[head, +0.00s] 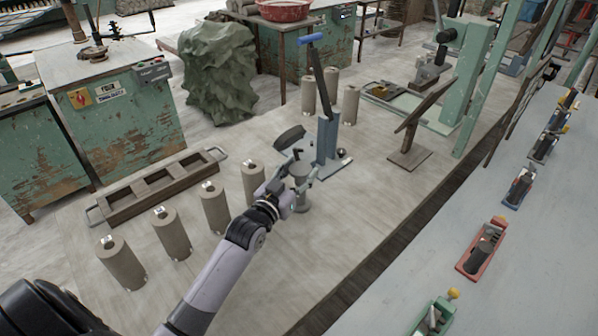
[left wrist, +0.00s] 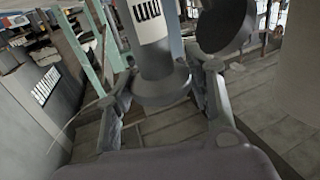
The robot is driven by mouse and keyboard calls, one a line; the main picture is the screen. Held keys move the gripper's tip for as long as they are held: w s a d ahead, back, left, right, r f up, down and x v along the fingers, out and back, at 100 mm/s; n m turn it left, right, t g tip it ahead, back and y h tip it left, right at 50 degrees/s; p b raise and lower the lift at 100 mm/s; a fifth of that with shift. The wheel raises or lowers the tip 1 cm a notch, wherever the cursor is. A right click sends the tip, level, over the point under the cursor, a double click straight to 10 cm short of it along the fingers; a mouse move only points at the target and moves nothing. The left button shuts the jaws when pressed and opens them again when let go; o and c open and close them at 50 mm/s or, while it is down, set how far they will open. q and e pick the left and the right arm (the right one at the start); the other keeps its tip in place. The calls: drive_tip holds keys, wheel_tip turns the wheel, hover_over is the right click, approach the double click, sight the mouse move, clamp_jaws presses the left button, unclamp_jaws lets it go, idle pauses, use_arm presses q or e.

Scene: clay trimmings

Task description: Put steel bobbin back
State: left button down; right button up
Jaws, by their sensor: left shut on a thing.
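The steel bobbin (head: 301,186) is a grey spool with a wide round foot, upright on or just above the pale worktop in the middle of the head view. My left gripper (head: 296,178) has its fingers on both sides of it and is shut on it. In the left wrist view the bobbin (left wrist: 158,62) stands between the fingers, with a white label with black bars above its flange. I cannot tell whether its foot touches the worktop. My right gripper is not in view.
A blue-handled lever tool (head: 328,135) stands close behind the bobbin, with a dark round disc (head: 289,137) beside it. Several grey-brown cylinders (head: 215,207) line up to the left, before a compartmented wooden tray (head: 150,190). A dark slanted plate (head: 409,158) stands to the right.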

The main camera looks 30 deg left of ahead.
use_arm(q)
drive_tip(key=shift+f, duration=0.1)
drive_tip(key=c, duration=0.8)
unclamp_jaws()
drive_tip(key=shift+o, duration=0.2)
drive_tip(key=shift+s, duration=0.1)
drive_tip(key=s+b, duration=0.1)
drive_tip(key=s, duration=1.1)
drive_tip(key=shift+a+b, duration=0.15)
drive_tip(key=shift+b, duration=0.15)
drive_tip(key=shift+w+r, duration=0.1)
drive_tip(key=shift+r, duration=0.1)
